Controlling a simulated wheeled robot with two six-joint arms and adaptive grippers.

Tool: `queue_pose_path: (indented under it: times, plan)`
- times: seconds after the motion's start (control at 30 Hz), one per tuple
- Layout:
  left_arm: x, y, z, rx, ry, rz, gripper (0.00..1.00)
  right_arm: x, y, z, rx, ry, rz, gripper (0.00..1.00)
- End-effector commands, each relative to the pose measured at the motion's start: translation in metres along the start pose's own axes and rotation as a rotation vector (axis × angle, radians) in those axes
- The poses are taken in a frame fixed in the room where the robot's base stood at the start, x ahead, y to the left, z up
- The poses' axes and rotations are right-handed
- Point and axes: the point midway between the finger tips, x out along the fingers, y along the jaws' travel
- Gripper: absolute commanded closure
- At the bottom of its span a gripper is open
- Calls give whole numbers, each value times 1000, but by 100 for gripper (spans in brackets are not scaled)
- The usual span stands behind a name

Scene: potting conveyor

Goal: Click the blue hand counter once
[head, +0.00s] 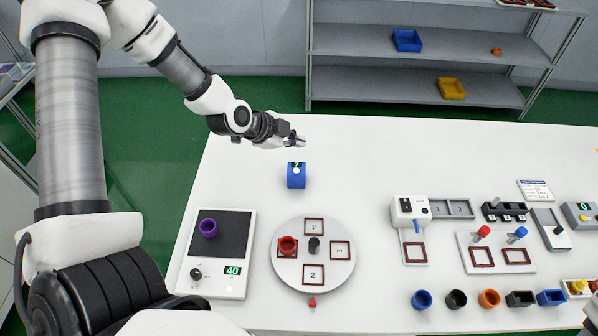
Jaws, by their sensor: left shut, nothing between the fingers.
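The blue hand counter (297,181) stands on the white table, left of the middle of the picture. It has a small dark display with a green digit and a round white button on it. My left gripper (299,141) is shut and empty. It shows just above the counter in the picture, apart from it, with its fingers pointing right. My right gripper is not in view.
Switch boxes and levers stand at right, with several pots (421,299) along the front. The table around the counter is clear.

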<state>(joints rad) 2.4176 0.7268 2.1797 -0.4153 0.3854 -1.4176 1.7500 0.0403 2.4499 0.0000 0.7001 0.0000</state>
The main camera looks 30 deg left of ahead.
Motion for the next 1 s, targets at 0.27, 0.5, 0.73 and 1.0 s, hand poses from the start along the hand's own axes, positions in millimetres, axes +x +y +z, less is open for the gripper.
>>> queue_pose_path:
  times: [0.27,0.5,0.73,1.0]
  plan:
    - [31,23,22,-2,1,0,100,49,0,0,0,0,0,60]
    - [50,36,36,0,0,0,100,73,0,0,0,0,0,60]
    - [53,38,39,-1,0,-1,100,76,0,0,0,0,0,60]
    - [53,38,38,-1,0,-1,100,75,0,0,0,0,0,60]
